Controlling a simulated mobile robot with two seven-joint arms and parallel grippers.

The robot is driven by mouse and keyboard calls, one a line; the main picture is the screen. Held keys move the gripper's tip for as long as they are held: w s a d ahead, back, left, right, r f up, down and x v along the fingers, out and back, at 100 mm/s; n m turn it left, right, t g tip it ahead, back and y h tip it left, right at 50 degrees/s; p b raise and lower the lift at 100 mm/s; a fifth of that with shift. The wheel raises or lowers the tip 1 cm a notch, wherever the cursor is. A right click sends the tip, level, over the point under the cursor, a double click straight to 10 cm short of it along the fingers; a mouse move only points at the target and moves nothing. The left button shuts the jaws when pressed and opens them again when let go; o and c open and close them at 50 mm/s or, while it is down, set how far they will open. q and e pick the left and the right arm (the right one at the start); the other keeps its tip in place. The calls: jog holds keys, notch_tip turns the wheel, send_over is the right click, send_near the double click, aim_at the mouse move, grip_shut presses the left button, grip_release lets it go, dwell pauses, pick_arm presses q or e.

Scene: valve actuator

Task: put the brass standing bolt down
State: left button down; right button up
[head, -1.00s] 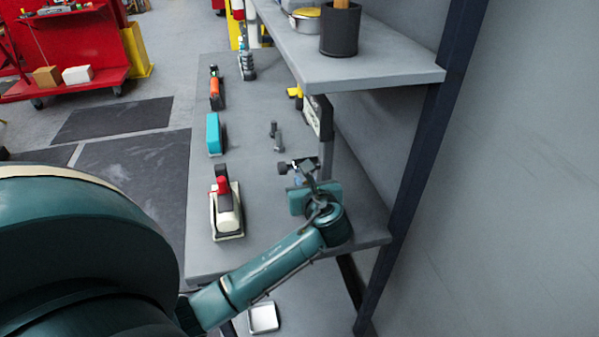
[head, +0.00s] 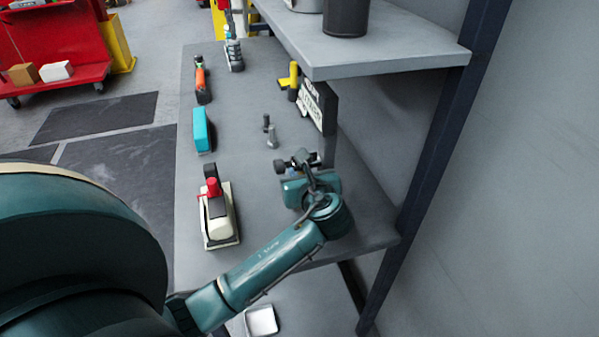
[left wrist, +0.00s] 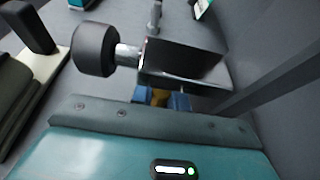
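My left gripper (head: 302,172) is low over the right part of the grey bench, its arm coming in from below. In the left wrist view, its two blue fingertips (left wrist: 161,98) are close together with a brass-yellow piece, apparently the brass bolt (left wrist: 160,97), between them. Most of that bolt is hidden; I cannot tell whether it touches the bench. Just beyond the fingertips is a dark block (left wrist: 185,60) with a metal shaft and black round knob (left wrist: 95,50); the knob also shows in the head view (head: 280,166). My right gripper is not in view.
Two grey bolts (head: 272,137) stand on the bench (head: 240,110) beyond the gripper. A cream-and-red tool (head: 218,215), teal box (head: 202,130) and orange tool (head: 201,80) line the left edge. A shelf (head: 370,55) and post (head: 420,170) are close on the right.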

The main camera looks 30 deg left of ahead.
pick_arm(q)
jog(key=c, duration=1.4)
grip_release()
jog(key=shift+o, duration=0.2)
jog(key=shift+r, duration=0.1)
jog(key=v, duration=1.2)
